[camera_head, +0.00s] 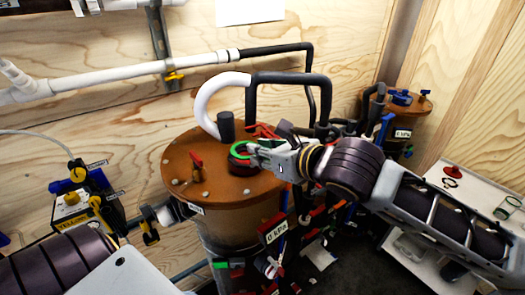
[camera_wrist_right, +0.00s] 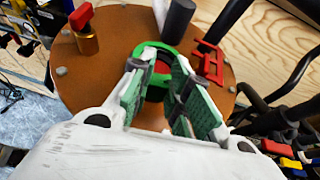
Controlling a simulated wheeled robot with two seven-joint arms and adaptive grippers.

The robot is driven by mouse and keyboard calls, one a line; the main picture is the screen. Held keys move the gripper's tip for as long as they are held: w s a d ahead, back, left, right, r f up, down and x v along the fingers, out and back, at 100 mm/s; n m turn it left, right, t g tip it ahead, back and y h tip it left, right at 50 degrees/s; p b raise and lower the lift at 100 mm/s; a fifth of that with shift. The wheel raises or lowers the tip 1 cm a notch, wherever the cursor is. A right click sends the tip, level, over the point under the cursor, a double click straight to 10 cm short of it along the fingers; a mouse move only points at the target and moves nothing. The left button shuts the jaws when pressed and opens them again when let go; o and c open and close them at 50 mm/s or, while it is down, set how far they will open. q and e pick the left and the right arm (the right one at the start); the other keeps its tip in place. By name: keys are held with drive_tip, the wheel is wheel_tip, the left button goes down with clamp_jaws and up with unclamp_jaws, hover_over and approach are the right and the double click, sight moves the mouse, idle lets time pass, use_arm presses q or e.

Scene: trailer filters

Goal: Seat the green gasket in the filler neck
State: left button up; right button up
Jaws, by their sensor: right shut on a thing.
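The green gasket (camera_head: 237,149) is a bright green ring at the tip of my right gripper (camera_head: 256,150). In the right wrist view the gasket (camera_wrist_right: 150,50) shows between and just beyond the fingertips (camera_wrist_right: 155,75), which are shut on its near part. The filler neck (camera_head: 238,165) is a short dark ring on the brown tank lid, directly under or against the gasket. I cannot tell whether the gasket is touching it or sits level in it. The fingers hide part of the neck.
The brown lid (camera_head: 182,160) carries a red-handled brass valve (camera_head: 196,165), a dark post (camera_head: 226,126) and a red bracket (camera_wrist_right: 210,62). Dark pipes (camera_head: 290,78) arch behind. A white cart (camera_head: 470,190) stands at the right. Hoses and valves crowd the tank's right side.

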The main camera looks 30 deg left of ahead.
drive_tip(key=shift+f+b, duration=0.45)
drive_tip(key=shift+f, duration=0.5)
idle(0.3)
drive_tip(key=o, duration=0.9)
drive_tip(key=shift+v, duration=6)
